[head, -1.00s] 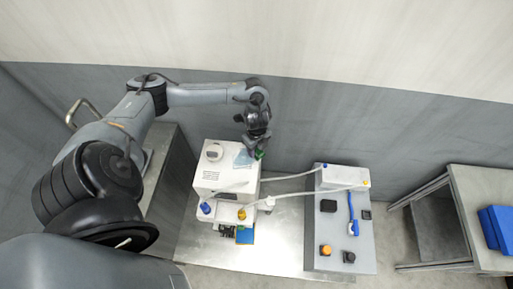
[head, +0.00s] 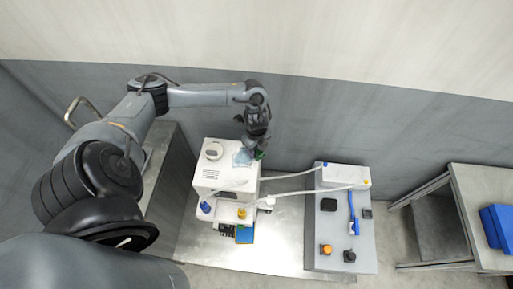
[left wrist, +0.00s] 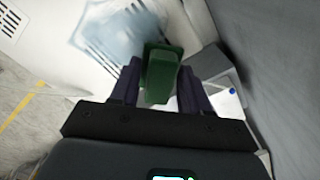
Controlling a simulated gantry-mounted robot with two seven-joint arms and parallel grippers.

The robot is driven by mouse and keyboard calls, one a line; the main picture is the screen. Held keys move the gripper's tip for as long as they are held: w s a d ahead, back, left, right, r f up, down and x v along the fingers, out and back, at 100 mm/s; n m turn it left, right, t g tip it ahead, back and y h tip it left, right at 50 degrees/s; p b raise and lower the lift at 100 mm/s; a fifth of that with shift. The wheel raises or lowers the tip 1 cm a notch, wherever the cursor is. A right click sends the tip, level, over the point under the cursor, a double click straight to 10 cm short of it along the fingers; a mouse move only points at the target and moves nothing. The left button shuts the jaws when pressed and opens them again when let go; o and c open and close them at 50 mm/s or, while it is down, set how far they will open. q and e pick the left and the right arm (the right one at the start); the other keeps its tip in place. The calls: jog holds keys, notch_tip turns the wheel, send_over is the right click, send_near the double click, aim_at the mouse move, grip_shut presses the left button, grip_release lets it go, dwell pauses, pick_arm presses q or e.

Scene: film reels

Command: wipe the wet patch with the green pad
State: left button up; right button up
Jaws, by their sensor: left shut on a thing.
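My left gripper (head: 256,150) is at the back right edge of the white machine's top. It is shut on the green pad (left wrist: 160,73), which shows between the two dark fingers in the left wrist view and as a small green spot in the head view (head: 259,155). The wet patch (head: 243,157) is a bluish, glossy smear on the machine's top. In the left wrist view the wet patch (left wrist: 118,30) lies just up and left of the pad, beside a vent grille. Whether the pad touches the surface I cannot tell. My right gripper is not in view.
The white machine (head: 217,181) has a round cap on top and blue and yellow knobs in front. White hoses run right to a grey unit (head: 327,228) with a blue-handled tool. Blue boxes (head: 497,226) sit on a far-right table. A wall stands close behind.

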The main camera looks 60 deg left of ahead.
aim_at(231, 151)
pick_arm(q)
jog(key=shift+f, duration=0.35)
jog(key=shift+a, duration=0.1)
jog(key=shift+s+a+r+p, duration=0.2)
jog(key=shift+s+a+p, duration=0.25)
jog(key=shift+s, duration=0.35)
jog(key=shift+s+a+p, duration=0.5)
jog(key=shift+s+a, duration=0.15)
jog(key=shift+s, duration=0.35)
jog(key=shift+s+a+f+p, duration=0.15)
jog(key=shift+s+a+p, duration=0.3)
jog(key=shift+s+a, duration=0.4)
jog(key=shift+s+a+p, duration=0.4)
jog(key=shift+s+p, duration=0.1)
jog(key=shift+s, duration=0.3)
jog(key=shift+s+a+p, duration=0.4)
jog(key=shift+s+p, duration=0.05)
jog(key=shift+s, duration=0.35)
